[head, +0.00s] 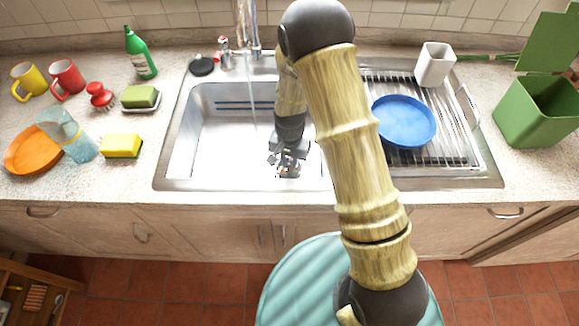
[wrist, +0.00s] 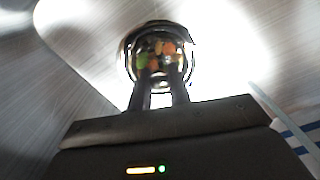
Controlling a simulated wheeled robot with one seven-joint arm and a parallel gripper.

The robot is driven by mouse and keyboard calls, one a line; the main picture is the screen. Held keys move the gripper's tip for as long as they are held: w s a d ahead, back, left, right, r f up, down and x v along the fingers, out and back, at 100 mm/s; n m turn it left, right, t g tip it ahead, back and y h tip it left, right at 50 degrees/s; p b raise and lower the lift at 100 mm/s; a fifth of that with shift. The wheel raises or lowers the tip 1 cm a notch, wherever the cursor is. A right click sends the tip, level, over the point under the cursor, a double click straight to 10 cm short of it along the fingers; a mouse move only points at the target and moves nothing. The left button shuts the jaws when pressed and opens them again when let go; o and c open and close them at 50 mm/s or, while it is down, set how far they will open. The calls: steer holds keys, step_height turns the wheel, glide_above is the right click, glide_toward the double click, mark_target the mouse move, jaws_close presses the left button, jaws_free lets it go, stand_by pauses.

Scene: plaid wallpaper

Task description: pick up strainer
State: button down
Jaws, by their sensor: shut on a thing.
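The strainer (wrist: 160,31) is a small round metal piece with orange, green and red bits in it. In the wrist view it sits at the tips of my gripper (wrist: 161,80), whose two dark fingers are closed on its near side. In the head view my gripper (head: 288,166) is low inside the sink basin, near its front wall. There the strainer (head: 289,173) is small and mostly hidden by the fingers. I cannot tell whether it touches the basin floor.
The steel sink (head: 215,130) surrounds my gripper, with water running from the faucet (head: 247,30) on the left. A blue plate (head: 404,121) and a white cup (head: 435,64) are on the drainboard at right. A yellow sponge (head: 121,146) lies on the left counter.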

mark_target(290, 160)
step_height(290, 160, up, 10)
stand_by(0.6)
stand_by(0.4)
